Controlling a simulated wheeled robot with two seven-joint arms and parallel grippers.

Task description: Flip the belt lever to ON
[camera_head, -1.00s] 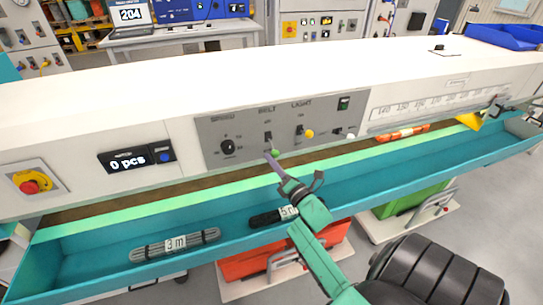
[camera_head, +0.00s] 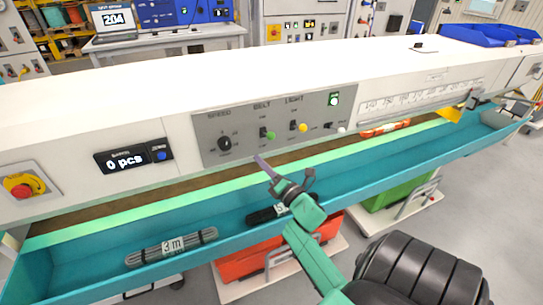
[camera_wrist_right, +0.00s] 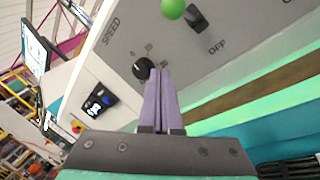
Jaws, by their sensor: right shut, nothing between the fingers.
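The belt lever (camera_head: 264,134) is a black toggle with a green ball knob on the grey control panel (camera_head: 212,155), under the BELT label. Its knob is raised, level with the yellow one beside it. In the right wrist view the lever (camera_wrist_right: 197,19) points away from the OFF label, its green ball at the top edge. My right gripper (camera_head: 258,158) is shut and empty, its purple fingers below and slightly left of the lever, apart from it. In the wrist view the fingertips (camera_wrist_right: 159,72) appear near the black speed dial (camera_wrist_right: 144,68). My left gripper is not in view.
A yellow-knobbed light lever (camera_head: 302,127) and a white-knobbed switch (camera_head: 341,129) sit right of the belt lever. A green lamp (camera_head: 334,98) glows above them. The teal trough (camera_head: 90,259) below holds cable bundles. A red emergency button (camera_head: 24,187) is at far left.

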